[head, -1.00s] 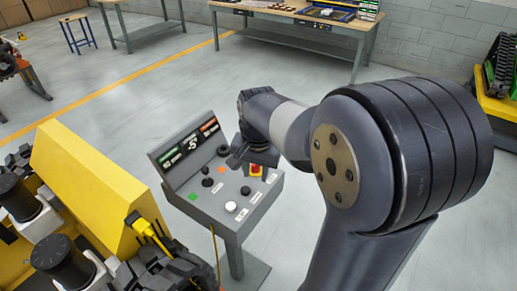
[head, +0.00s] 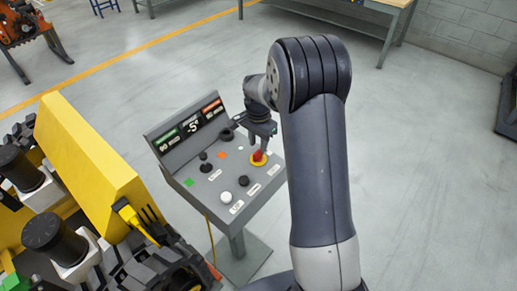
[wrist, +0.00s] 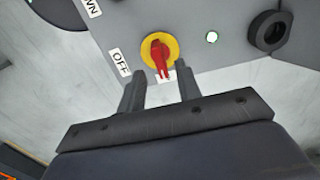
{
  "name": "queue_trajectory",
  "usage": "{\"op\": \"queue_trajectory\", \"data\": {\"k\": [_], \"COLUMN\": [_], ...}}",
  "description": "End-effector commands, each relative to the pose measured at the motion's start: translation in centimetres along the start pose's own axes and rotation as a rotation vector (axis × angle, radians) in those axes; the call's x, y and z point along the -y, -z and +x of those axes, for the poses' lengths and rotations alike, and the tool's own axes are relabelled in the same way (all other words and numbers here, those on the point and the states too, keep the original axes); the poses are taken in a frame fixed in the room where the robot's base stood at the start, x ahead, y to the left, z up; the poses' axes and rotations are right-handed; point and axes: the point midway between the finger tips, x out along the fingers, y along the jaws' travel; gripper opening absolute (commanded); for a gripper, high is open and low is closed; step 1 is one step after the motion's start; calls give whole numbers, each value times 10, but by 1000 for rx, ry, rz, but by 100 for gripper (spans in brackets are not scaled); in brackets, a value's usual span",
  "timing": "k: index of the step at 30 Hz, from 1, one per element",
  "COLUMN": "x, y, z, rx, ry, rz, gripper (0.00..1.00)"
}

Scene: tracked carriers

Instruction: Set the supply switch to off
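The supply switch has a red handle on a round yellow plate and shows on the sloped grey console in the head view (head: 258,158) and in the wrist view (wrist: 160,50). In the wrist view its handle points towards my gripper, at a partly hidden white label. A white OFF label (wrist: 119,62) lies to the lower left of the plate. My gripper (wrist: 160,88) is open, with one finger to each side below the handle and nothing between them. In the head view my gripper (head: 260,143) is just above the switch; contact cannot be told.
The grey console (head: 208,195) carries a display panel (head: 187,125), a white knob (head: 244,181), black knobs, a green button and a black ring (wrist: 269,31). A yellow machine (head: 80,150) stands close on its left. The floor behind the console is clear.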

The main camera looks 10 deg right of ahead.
Motion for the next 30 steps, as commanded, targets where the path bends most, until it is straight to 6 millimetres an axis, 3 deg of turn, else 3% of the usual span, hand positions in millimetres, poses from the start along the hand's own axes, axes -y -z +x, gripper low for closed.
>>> {"op": "queue_trajectory", "data": {"k": [3,9,20,30], "x": [-1,0,0,0], "y": [0,0,0,0], "z": [20,40,46,45], "rx": [2,0,-1,-1], "ry": [-3,0,1,1], "rz": [-1,-1,-1,-1], "gripper": [33,33,33,5]}}
